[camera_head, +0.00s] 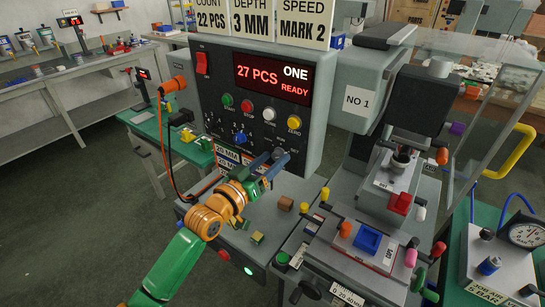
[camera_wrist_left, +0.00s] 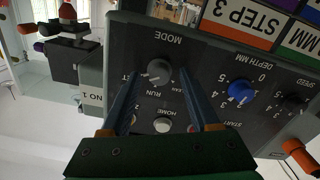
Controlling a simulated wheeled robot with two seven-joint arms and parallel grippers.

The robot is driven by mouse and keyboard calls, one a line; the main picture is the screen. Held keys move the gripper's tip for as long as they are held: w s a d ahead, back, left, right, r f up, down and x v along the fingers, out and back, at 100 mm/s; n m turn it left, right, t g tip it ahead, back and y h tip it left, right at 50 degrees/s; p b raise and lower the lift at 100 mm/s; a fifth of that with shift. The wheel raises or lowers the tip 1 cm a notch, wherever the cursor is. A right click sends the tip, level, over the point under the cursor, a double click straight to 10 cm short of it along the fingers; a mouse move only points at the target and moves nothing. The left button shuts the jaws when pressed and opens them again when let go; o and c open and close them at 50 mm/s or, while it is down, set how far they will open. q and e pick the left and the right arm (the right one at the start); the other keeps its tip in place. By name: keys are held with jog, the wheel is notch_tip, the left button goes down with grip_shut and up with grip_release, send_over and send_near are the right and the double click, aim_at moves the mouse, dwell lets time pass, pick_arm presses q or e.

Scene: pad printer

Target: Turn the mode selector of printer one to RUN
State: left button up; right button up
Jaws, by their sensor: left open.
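The mode selector is a grey knob (camera_wrist_left: 158,72) on the dark panel of printer one (camera_wrist_left: 210,75), upside down in the left wrist view. The word MODE is above it in that picture and RUN just below. A pale mark shows on the knob's lower left side; I cannot tell its exact setting. My left gripper (camera_wrist_left: 162,76) is open, its two blue fingers on either side of the knob; contact is unclear. In the head view my left gripper (camera_head: 275,163) is at the lower right of the panel and mostly hides the knob. My right gripper is out of view.
The display (camera_head: 272,78) reads 27 PCS, ONE, READY. The HOME button (camera_wrist_left: 164,125) and a blue depth knob (camera_wrist_left: 241,92) are near the selector. The NO 1 printing head (camera_head: 365,85) and a clear guard (camera_head: 470,90) stand to the right.

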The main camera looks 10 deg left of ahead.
pick_arm(q)
jog(key=shift+w+d, duration=0.1)
jog(key=shift+w, duration=0.1)
grip_shut()
